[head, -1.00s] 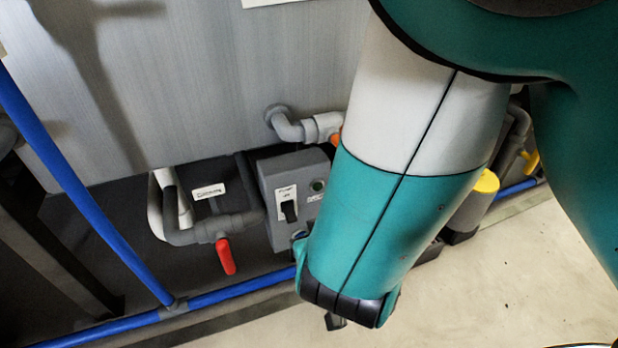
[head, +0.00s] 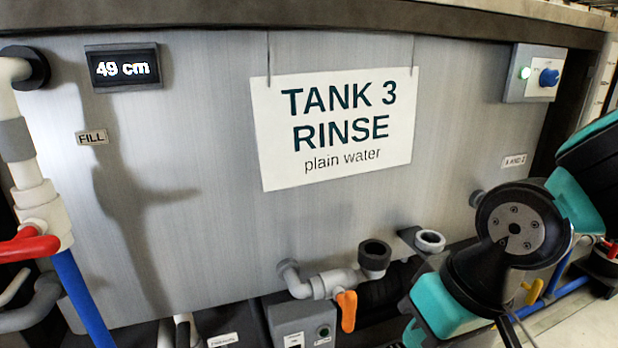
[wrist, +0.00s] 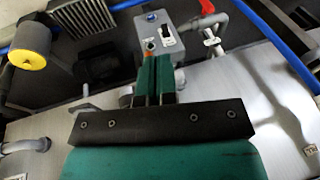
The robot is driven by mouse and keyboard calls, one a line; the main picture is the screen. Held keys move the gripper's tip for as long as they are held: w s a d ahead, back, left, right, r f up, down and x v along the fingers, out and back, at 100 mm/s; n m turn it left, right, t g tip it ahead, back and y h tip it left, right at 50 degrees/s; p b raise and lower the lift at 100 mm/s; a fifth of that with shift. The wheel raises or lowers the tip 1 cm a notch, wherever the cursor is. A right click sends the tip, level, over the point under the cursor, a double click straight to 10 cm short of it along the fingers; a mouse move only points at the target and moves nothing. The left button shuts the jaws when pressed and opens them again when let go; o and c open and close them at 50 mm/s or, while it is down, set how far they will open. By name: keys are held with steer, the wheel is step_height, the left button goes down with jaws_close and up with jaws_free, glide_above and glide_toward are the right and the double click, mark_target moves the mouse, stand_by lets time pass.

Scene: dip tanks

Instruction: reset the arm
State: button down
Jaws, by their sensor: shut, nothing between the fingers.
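My gripper (wrist: 155,80) shows in the wrist view, its two teal fingers side by side, shut and empty. Beyond the fingertips is the grey pump box (wrist: 168,32) with a black switch; I cannot tell the distance. In the head view my arm is folded at the lower right, in front of the tank's right side, and my gripper's fingers do not show there.
The Tank 3 rinse sign (head: 335,128) hangs on the tank front (head: 215,150). A red-handled fill valve (head: 28,245) stands left; an orange-handled valve (head: 347,310) sits low centre. A blue-knob control box (head: 536,74) is upper right. Clear floor (head: 590,325) shows lower right.

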steer(key=s+d+r+n+g+p, duration=0.1)
steer(key=s+r+n+p, duration=0.15)
steer(key=r, duration=0.25)
steer(key=s+d+r+n+p, duration=0.1)
steer(key=s+r, duration=0.2)
steer(key=r, duration=0.2)
step_height(320, 180, up, 36)
steer(key=p, duration=3.6)
steer(key=shift+w+m+y+p, duration=0.25)
steer(key=shift+m+y+p, duration=0.1)
steer(key=shift+y, duration=0.05)
